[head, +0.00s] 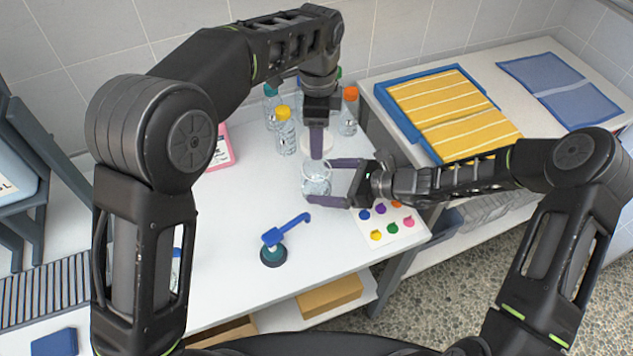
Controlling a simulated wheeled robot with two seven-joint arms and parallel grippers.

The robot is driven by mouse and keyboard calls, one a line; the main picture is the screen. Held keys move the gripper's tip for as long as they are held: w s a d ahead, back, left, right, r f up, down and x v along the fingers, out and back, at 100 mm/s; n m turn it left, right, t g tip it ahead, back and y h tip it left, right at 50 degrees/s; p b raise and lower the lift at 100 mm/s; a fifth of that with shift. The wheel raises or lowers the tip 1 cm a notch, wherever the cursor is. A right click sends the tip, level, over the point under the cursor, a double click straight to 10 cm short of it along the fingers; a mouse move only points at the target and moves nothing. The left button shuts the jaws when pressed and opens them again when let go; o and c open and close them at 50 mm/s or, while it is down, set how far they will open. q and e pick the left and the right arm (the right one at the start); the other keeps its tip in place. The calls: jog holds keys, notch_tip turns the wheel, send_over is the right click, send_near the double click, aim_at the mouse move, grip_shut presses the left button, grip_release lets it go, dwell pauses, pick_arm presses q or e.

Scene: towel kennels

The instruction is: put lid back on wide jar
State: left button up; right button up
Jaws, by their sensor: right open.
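The wide jar (314,185) is clear glass and stands upright on the white table. My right gripper (322,181) reaches in from the right, open, with one finger on the far side of the jar and one on the near side; I cannot tell whether they touch the glass. A round white lid (308,146) shows just behind and above the jar. My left gripper (317,143) points down from above, its near purple finger in front of the lid and its other finger hidden. It appears shut on the lid, which looks apart from the jar.
Bottles with yellow (283,112), orange (351,93) and green caps stand behind the jar. A blue-handled tool (285,231) lies front left. A card with coloured dots (390,226) is at the right. A pink-edged box (221,148) stands left.

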jog(key=shift+x, duration=1.5)
grip_shut()
pick_arm(q)
jog(key=shift+f, duration=2.5)
